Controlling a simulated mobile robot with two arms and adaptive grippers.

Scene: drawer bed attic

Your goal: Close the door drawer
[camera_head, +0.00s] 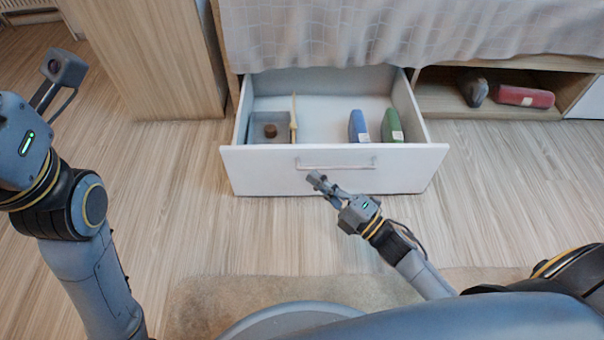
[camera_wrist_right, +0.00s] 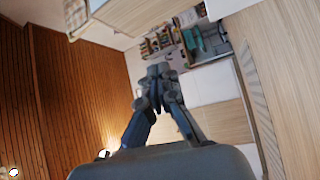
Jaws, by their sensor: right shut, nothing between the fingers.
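The white drawer (camera_head: 252,170) under the bed is pulled out and stands open. Its front panel faces me, with a pale bar handle (camera_head: 336,166) across it. My right gripper (camera_head: 316,179) is shut and empty, just in front of the panel near the left part of the handle. I cannot tell whether it touches the panel. The right wrist view also shows the closed fingers (camera_wrist_right: 158,76). My left arm is at the left edge of the head view, away from the drawer. Its gripper (camera_head: 52,92) is only partly clear, and its fingers are hard to make out.
Inside the drawer are a small grey tray (camera_head: 283,117) with a brown item, a blue object (camera_head: 358,127) and a green object (camera_head: 392,126). A wooden cabinet (camera_head: 150,60) stands left of the drawer. An open shelf at right holds a red object (camera_head: 524,97). Wooden floor lies clear around the drawer.

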